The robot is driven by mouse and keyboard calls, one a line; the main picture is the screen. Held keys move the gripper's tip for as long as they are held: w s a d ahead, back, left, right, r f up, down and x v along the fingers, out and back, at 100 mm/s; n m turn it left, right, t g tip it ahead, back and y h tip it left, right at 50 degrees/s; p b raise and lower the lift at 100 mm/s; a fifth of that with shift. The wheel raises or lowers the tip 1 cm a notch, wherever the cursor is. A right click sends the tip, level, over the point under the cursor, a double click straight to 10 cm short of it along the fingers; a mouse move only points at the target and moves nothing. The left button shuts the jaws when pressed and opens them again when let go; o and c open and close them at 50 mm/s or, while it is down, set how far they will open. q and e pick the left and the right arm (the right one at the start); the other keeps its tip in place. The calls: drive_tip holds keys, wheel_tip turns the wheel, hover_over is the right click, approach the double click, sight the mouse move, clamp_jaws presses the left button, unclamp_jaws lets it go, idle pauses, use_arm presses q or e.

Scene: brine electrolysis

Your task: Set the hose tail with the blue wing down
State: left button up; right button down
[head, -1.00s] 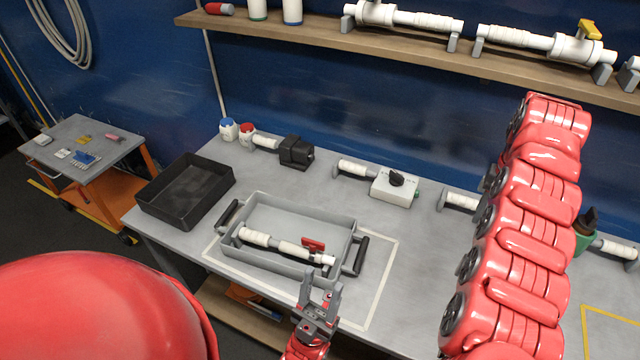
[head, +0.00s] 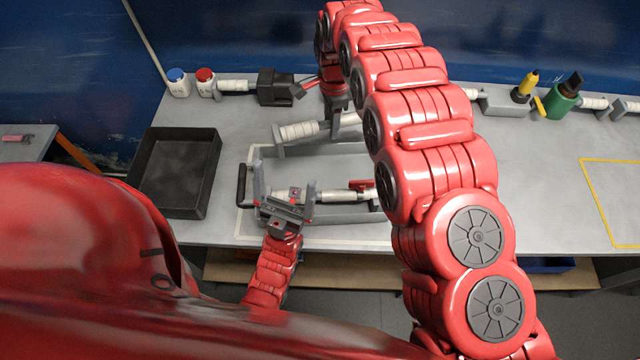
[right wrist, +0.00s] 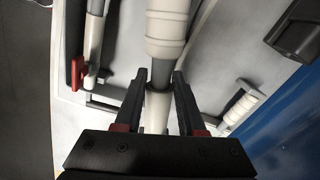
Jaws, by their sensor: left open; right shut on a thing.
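My right gripper (right wrist: 159,80) is shut on a grey-and-white hose tail (right wrist: 167,28) with ribbed white sleeves. In the head view this hose tail (head: 300,131) is held level above the back edge of a grey tray (head: 345,153); my right arm hides its right part. No blue wing shows on it. A second hose tail (head: 333,196) with a red wing (head: 361,184) lies in the tray; its wing also shows in the right wrist view (right wrist: 77,72). My left gripper (head: 284,183) is open at the tray's front left, its fingers over the second hose tail's left end.
A black bin (head: 214,186) stands left of the tray. Behind are blue-capped (head: 178,83) and red-capped (head: 205,83) bottles and a black block (head: 276,87). The bench (head: 540,180) is clear on the right.

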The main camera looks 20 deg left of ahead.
drive_tip(key=s+a+f+m, duration=0.1)
drive_tip(key=s+f+m, duration=0.1)
drive_tip(key=s, duration=0.1)
drive_tip(key=m+p, duration=0.1)
drive_tip(key=p, duration=0.1)
hover_over(320, 171)
wheel_tip(320, 171, down, 7)
drive_tip(key=shift+f, duration=0.1)
drive_tip(key=shift+f+p, duration=0.55)
drive_tip(key=shift+f, duration=0.9)
drive_tip(key=shift+f, duration=0.2)
drive_tip(key=c, duration=0.5)
unclamp_jaws()
drive_tip(key=shift+d, duration=0.1)
